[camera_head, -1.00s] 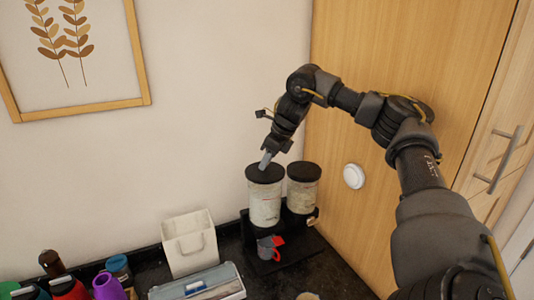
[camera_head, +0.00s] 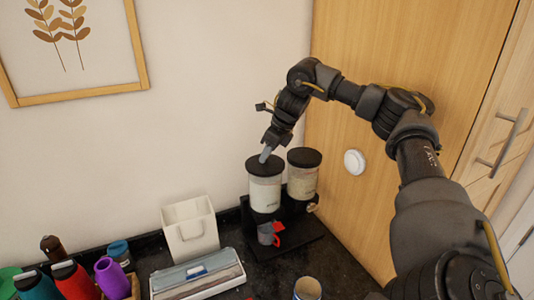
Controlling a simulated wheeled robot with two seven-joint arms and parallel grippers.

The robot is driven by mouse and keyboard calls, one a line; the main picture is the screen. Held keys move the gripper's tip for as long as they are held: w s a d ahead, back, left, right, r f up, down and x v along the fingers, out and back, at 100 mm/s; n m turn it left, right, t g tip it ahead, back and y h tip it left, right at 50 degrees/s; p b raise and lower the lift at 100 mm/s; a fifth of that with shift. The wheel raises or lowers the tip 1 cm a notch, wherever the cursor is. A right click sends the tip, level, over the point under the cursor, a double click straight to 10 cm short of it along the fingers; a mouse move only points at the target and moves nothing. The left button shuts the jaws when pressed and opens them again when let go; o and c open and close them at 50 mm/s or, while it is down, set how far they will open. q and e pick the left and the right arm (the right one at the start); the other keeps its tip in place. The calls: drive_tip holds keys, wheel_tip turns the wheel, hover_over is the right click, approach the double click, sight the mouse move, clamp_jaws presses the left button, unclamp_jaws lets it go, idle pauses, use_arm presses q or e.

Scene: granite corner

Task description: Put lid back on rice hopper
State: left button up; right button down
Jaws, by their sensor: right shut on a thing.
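The rice hopper is a double dispenser on a black stand, with a left clear canister (camera_head: 265,194) and a right clear canister (camera_head: 302,183), both holding pale grain. A round black lid (camera_head: 262,164) sits at the top of the left canister and looks level; I cannot tell whether it is fully seated. Another black lid (camera_head: 304,157) covers the right canister. My right gripper (camera_head: 265,154) reaches down from above and is shut on the left lid at its top. My left gripper is not in view.
A grey cup with a red part (camera_head: 268,234) stands under the left canister. A white bin (camera_head: 190,233) and a long grey box (camera_head: 197,277) stand to the left, with several bottles (camera_head: 70,280) farther left. A can (camera_head: 307,289) is at the front. The wooden panel is close on the right.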

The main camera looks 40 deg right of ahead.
drive_tip(key=shift+p, duration=0.55)
idle(0.7)
drive_tip(key=shift+f, duration=0.2)
idle(1.3)
drive_tip(key=c, duration=0.7)
unclamp_jaws()
drive_tip(key=shift+r, duration=0.15)
drive_tip(key=shift+r, duration=3.4)
clamp_jaws()
